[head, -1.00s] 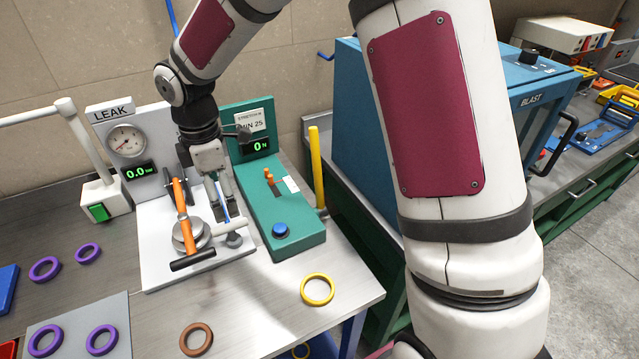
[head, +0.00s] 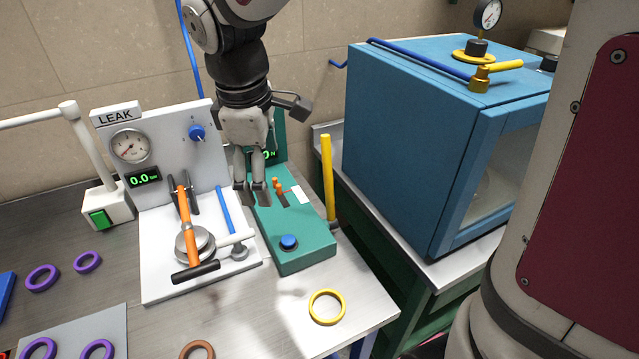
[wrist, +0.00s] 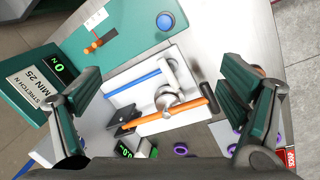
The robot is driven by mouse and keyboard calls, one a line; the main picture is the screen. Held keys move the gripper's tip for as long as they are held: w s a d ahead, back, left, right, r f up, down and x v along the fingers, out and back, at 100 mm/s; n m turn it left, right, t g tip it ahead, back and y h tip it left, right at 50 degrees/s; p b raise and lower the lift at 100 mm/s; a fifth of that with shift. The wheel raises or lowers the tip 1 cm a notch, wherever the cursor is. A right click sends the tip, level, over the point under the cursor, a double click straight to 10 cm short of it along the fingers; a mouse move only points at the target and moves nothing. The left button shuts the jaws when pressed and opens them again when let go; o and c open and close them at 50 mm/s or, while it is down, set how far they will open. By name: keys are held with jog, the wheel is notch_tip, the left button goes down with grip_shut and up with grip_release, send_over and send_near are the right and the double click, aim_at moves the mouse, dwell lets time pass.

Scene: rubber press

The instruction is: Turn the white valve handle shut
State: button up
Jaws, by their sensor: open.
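The white valve handle (head: 236,237) is a short white bar on a grey valve body (head: 238,252), at the front right of the white leak-test plate (head: 160,283). It lies across the line of the blue tube (head: 224,210). The wrist view shows the handle (wrist: 172,78) between my fingers in the picture. My gripper (head: 257,198) is open and empty, pointing down. In the head view it appears behind the handle, over the left edge of the green stretch tester (head: 305,248), apart from the handle.
An orange-handled clamp (head: 185,215) stands close left of the valve over a silver disc. A yellow post (head: 328,178) rises right of the tester. A blue cabinet (head: 410,150) stands at right. A yellow ring (head: 326,307) and purple rings (head: 42,278) lie on the bench.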

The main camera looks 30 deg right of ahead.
jog(key=s+d+m+t+b, duration=0.1)
jog(key=s+d+m, duration=0.2)
jog(key=s, duration=0.3)
jog(key=s+d+r+m+t+b, duration=0.1)
jog(key=s+d+m+b, duration=0.1)
jog(key=s+m, duration=0.4)
jog(key=shift+d+r+y, duration=0.15)
jog(key=shift+d+y, duration=0.15)
jog(key=shift+d, duration=0.45)
jog(key=s+m, duration=0.2)
jog(key=s+t, duration=0.1)
jog(key=shift+s+d+f+m+y, duration=0.1)
jog(key=shift+d+f+m+y, duration=0.1)
jog(key=shift+d+m+y, duration=0.15)
dwell(0.3)
